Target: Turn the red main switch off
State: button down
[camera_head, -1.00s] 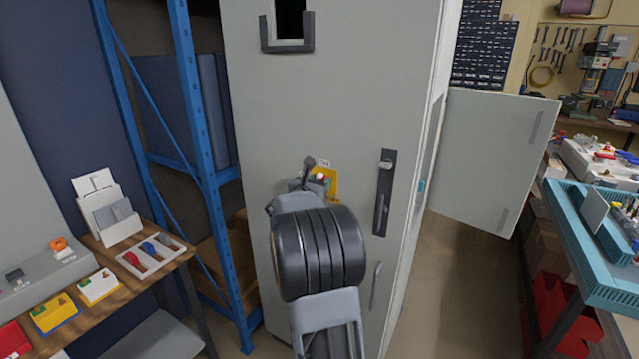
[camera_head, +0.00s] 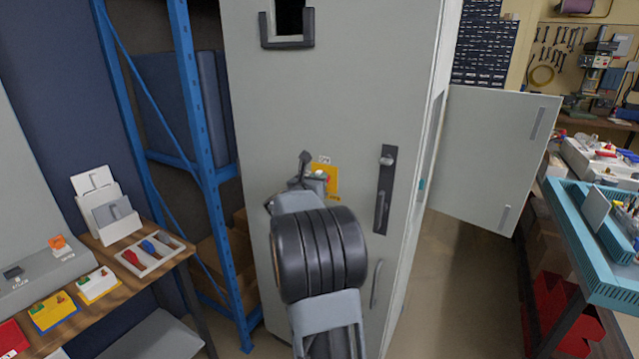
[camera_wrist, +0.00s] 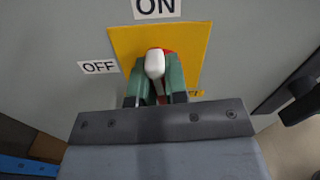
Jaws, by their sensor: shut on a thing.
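The main switch (camera_wrist: 170,52) is a red knob with a white-tipped handle (camera_wrist: 155,64), on a yellow plate on the grey cabinet door. In the wrist view the white tip is upright, towards the ON label (camera_wrist: 157,7); the OFF label (camera_wrist: 98,67) is to the left. My gripper (camera_wrist: 156,78) is shut on the handle, with a green-padded finger on each side. Most of the red knob is hidden behind the fingers and handle. In the head view my gripper (camera_head: 318,182) is against the yellow plate (camera_head: 331,178), and my wrist covers its lower part.
The grey cabinet (camera_head: 345,90) has a dark door handle (camera_head: 385,190) right of the switch. An open panel (camera_head: 490,160) stands farther right. A blue rack (camera_head: 195,130) and wooden bench (camera_head: 150,262) are on the left. A teal tray (camera_head: 590,285) is at the right.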

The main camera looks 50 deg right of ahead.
jog(key=n+b, duration=0.1)
jog(key=n, duration=0.2)
jog(key=shift+w+f+b, duration=0.1)
jog(key=shift+f+b, duration=0.05)
jog(key=shift+b, duration=0.25)
jog(key=n, duration=0.5)
jog(key=shift+w, duration=0.1)
jog(key=n, duration=0.4)
jog(key=shift+w+f+n+p, duration=0.15)
jog(key=shift+n+p, duration=0.6)
jog(key=shift+n, duration=1.45)
jog(key=c, duration=1.1)
grip_release()
jog(key=shift+c, duration=0.2)
jog(key=b+v, duration=0.1)
jog(key=v, duration=1.3)
jog(key=shift+b, duration=0.4)
